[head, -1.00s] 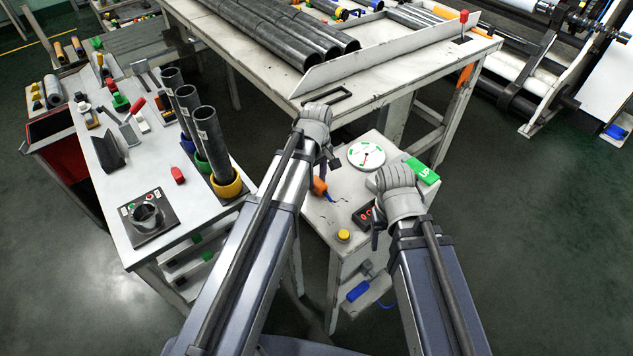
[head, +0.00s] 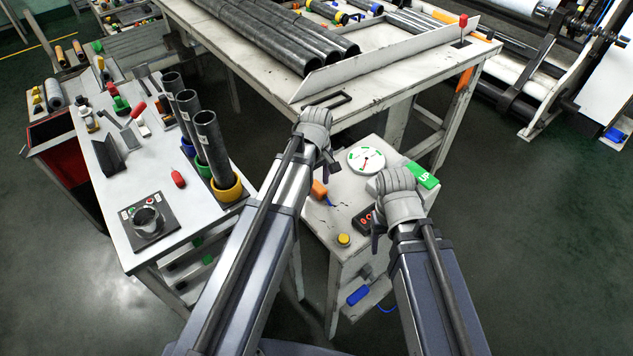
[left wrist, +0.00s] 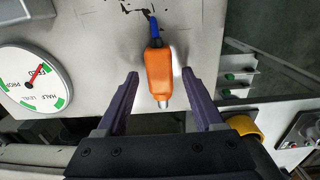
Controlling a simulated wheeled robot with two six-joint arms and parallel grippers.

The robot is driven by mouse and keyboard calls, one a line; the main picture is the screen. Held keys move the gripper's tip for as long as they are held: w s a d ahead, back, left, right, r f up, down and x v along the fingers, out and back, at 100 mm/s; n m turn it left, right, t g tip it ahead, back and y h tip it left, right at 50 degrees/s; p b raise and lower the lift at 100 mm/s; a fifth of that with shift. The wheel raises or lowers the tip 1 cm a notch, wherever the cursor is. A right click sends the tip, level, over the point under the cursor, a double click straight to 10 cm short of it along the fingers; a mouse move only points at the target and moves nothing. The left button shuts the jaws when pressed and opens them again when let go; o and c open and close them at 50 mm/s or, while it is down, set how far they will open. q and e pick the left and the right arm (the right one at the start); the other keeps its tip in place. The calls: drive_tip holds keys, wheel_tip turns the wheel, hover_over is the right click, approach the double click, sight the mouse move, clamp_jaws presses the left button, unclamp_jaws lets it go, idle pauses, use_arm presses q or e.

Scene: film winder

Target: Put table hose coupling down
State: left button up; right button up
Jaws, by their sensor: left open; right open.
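The hose coupling (head: 319,188) is orange with a blue hose end and lies on the small white table (head: 327,222). In the left wrist view the coupling (left wrist: 159,72) lies between the spread fingers of my left gripper (left wrist: 160,76). Its metal tip points toward the gripper's palm, and a gap shows on each side. I cannot tell the height of the fingers above the table. In the head view my left gripper (head: 329,163) is partly hidden by its own wrist. My right gripper (head: 377,232) is open at the table's right side, with nothing visible in it.
The small table also holds a round dial (head: 366,160), a green UP sign (head: 423,175), a red-button box (head: 364,219) and a yellow button (head: 344,240). A long bench (head: 125,195) with upright black tubes stands to the left. A large table (head: 365,95) stands behind.

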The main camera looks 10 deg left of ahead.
sight(316, 185)
use_arm(q)
wheel_tip(316, 185, up, 12)
drive_tip(key=p, duration=1.1)
drive_tip(key=s+d+m+y, duration=0.1)
drive_tip(key=s+d+m, duration=0.8)
drive_tip(key=s+m, duration=0.5)
drive_tip(key=shift+s+d, duration=0.2)
drive_tip(key=shift+s, duration=0.4)
drive_tip(key=shift+f, duration=0.1)
wheel_tip(316, 185, down, 9)
drive_tip(key=b, duration=0.8)
drive_tip(key=shift+r, duration=0.2)
